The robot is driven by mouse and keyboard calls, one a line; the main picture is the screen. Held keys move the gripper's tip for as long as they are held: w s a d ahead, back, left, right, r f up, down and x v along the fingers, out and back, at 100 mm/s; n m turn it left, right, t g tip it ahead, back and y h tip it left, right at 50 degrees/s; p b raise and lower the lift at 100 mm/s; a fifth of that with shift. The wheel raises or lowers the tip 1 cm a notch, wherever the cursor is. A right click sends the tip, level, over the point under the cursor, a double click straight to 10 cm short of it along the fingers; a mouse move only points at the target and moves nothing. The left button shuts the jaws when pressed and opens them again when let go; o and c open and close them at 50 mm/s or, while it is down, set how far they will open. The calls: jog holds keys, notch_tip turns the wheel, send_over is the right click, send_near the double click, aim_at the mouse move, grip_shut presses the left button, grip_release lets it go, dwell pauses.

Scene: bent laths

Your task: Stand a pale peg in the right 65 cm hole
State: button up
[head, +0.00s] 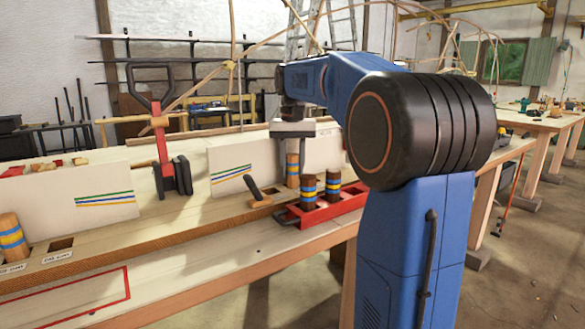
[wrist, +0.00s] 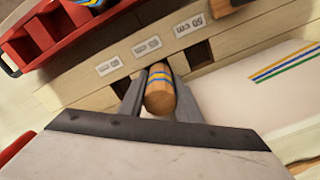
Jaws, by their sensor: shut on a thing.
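My gripper (head: 292,150) is shut on a pale peg (head: 292,172) with blue and yellow bands. In the wrist view the peg (wrist: 160,101) sits between the two fingers (wrist: 158,92), in line with the 65 cm label (wrist: 147,46). The peg looks upright in the head view. The 65 cm hole is hidden behind the peg and fingers, so I cannot tell whether the peg's foot is inside it. Dark square holes show by the 50 cm label (wrist: 188,25) and partly by the 80 cm label (wrist: 109,65).
A red tray (head: 328,212) holds darker banded pegs (head: 309,191) in front of the gripper. Another pale peg (head: 11,238) stands at far left, near an empty hole (head: 62,244).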

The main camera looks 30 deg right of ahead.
jog(key=shift+f, duration=0.3)
jog(key=o, duration=1.2)
jog(key=shift+c, duration=0.2)
jog(key=shift+r, duration=0.15)
jog(key=shift+r, duration=4.4)
